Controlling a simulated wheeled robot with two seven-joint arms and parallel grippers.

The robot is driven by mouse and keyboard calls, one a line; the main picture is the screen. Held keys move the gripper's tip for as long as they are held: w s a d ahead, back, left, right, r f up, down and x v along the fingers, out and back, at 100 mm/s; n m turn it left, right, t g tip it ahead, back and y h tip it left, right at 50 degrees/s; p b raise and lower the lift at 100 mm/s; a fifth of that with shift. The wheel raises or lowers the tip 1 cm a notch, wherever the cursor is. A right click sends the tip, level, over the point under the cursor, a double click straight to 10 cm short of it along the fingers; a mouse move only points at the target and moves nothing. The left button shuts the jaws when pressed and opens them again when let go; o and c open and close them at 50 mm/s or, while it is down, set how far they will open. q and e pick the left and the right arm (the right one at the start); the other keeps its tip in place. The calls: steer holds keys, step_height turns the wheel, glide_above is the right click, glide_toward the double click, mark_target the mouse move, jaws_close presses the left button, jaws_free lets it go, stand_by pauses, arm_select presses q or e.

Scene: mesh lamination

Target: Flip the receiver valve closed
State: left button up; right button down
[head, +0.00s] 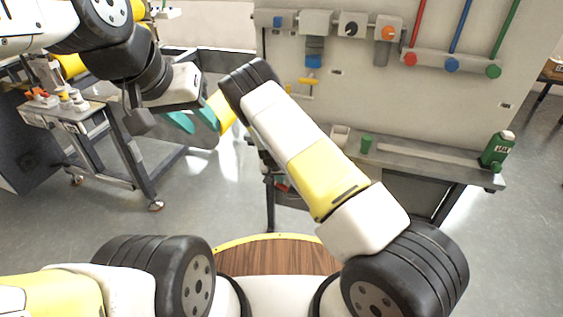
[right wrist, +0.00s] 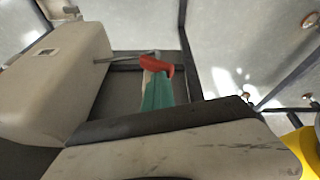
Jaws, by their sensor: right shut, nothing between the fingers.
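A red handle (right wrist: 156,64), which looks like the receiver valve's lever, shows in the right wrist view with a thin grey bar beside it, over a dark frame. My right gripper (right wrist: 156,84) has teal fingers, shut and empty, with their tips right at the red handle. I cannot tell whether they touch it. In the head view my right forearm hides this gripper and most of the valve; only a bit of red (head: 283,187) shows below the arm. My left gripper (head: 197,114) is at the upper left in the head view, its teal fingers apart and empty.
A wall panel (head: 450,110) carries knobs and red, blue and green rods. A shelf (head: 430,168) below it holds a green bottle (head: 497,149) and small cups. A wheeled cart (head: 95,112) with small parts stands at the left. The floor between is clear.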

steer(key=shift+w+a+f, duration=0.2)
steer(key=shift+a+f, duration=0.05)
steer(key=shift+a, duration=0.25)
steer(key=shift+w+a+f, duration=0.2)
steer(key=shift+a, duration=0.3)
steer(key=shift+a+f, duration=0.35)
steer(key=shift+s+a+f, duration=0.1)
steer(key=shift+f, duration=0.15)
steer(key=v, duration=0.8)
steer(key=shift+w+r, duration=0.3)
steer(key=shift+r, duration=0.05)
